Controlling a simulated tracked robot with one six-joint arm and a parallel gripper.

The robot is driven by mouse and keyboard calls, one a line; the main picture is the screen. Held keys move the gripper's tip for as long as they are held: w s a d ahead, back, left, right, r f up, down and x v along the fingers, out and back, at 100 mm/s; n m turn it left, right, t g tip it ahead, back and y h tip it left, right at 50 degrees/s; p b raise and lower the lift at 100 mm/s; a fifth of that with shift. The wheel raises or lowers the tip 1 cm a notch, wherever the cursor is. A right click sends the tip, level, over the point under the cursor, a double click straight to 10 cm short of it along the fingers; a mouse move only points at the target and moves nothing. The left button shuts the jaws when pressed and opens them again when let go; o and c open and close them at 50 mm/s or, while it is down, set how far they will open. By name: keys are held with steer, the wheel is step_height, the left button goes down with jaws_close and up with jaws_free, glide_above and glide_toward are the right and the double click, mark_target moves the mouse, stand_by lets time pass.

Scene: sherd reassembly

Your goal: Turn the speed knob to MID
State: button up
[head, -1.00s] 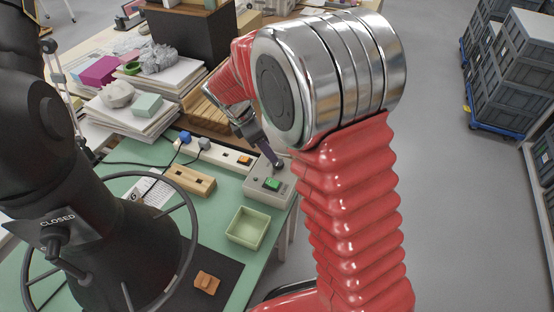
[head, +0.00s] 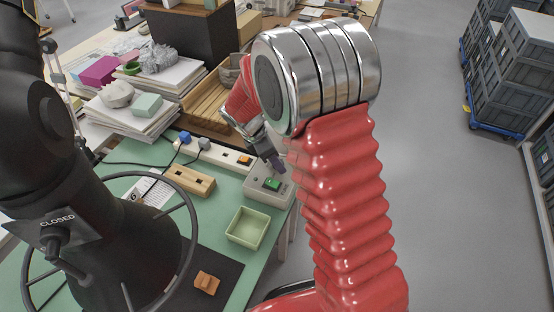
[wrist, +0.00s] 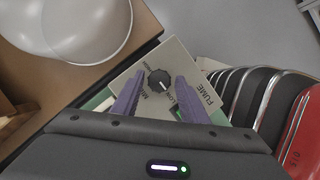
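The grey control box (head: 262,192) stands at the right end of the green bench and carries a green rocker switch (head: 272,184). In the wrist view its face (wrist: 176,52) shows the word FUME and a round black speed knob (wrist: 159,83) with a light pointer mark. Smaller lettering around the knob is partly hidden, and I cannot read the setting surely. My gripper (wrist: 160,77) is open, its two purple fingers on either side of the knob with visible gaps. In the head view my gripper (head: 274,158) is over the box's back part, where the knob is hidden.
A white power strip (head: 225,154) and a wooden block (head: 193,181) lie left of the box. A pale green tray (head: 247,228) sits in front. A black stand with a handwheel (head: 188,245) fills the left. A clear round vessel (wrist: 75,28) is near the wrist camera.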

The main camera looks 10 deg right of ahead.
steer(key=c, duration=0.7)
steer(key=shift+d, duration=0.25)
steer(key=shift+c, duration=0.8)
steer(key=shift+a, duration=0.2)
